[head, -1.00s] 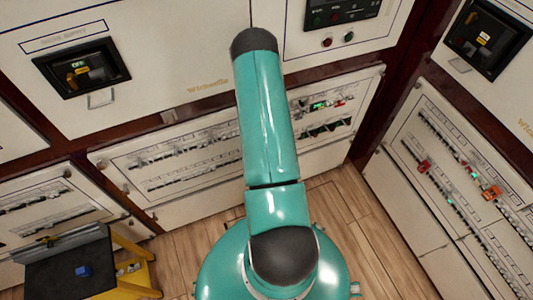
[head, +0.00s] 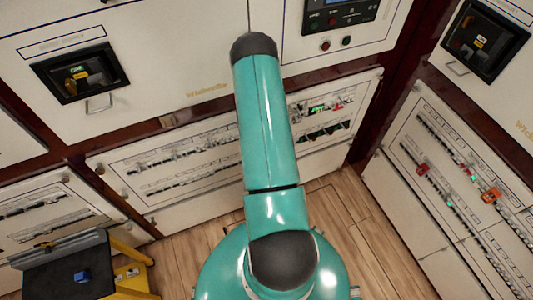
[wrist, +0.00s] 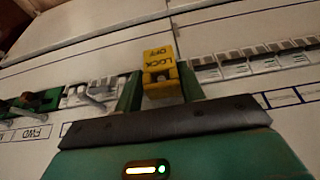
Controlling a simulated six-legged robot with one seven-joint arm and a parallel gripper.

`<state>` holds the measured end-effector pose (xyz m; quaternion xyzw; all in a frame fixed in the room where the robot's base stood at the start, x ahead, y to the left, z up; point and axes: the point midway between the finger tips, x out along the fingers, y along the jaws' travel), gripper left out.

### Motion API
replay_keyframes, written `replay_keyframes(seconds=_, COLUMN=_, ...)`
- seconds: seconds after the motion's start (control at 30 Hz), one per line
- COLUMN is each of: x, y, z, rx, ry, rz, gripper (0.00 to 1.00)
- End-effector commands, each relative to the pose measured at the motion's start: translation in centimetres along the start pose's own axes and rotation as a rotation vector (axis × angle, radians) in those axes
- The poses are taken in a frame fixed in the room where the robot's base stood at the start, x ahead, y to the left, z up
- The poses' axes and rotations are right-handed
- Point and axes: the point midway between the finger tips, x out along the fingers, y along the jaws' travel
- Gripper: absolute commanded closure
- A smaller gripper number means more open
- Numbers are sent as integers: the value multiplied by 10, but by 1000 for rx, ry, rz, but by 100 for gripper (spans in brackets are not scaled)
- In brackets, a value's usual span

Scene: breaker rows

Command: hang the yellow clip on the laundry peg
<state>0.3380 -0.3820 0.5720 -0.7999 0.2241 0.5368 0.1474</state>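The yellow clip (wrist: 160,68) shows in the wrist view with the words LOCK OFF upside down on it. My gripper (wrist: 161,88) has its green fingers against the left and right sides of the clip, and appears shut on it. The clip is in front of a row of white breakers (wrist: 255,62); whether it touches them I cannot tell. In the head view my arm covers the middle, and my gripper and the clip are hidden. I cannot pick out the laundry peg; the panel labels are too small to read.
A green switch (wrist: 35,102) is left of the clip, near a FWD label. The head view shows a low breaker panel (head: 180,160) ahead, another panel with red and orange pieces (head: 455,190) at right, and a black-topped stand (head: 50,280) with a blue object at lower left. Wooden floor (head: 345,220) is clear.

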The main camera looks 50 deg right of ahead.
Motion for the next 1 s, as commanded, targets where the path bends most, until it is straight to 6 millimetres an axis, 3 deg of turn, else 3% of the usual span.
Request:
replay_keyframes(seconds=0.03, x=-3, y=-10, z=-4, rx=-10, ry=9, rz=-17, gripper=44)
replay_keyframes(seconds=0.17, x=-18, y=-9, z=-5, rx=-8, ry=10, rz=-15, gripper=44)
replay_keyframes(seconds=0.7, x=-115, y=0, z=-2, rx=0, ry=4, rz=-1, gripper=44)
replay_keyframes(seconds=1.0, x=-137, y=0, z=0, rx=0, ry=0, rz=0, gripper=44)
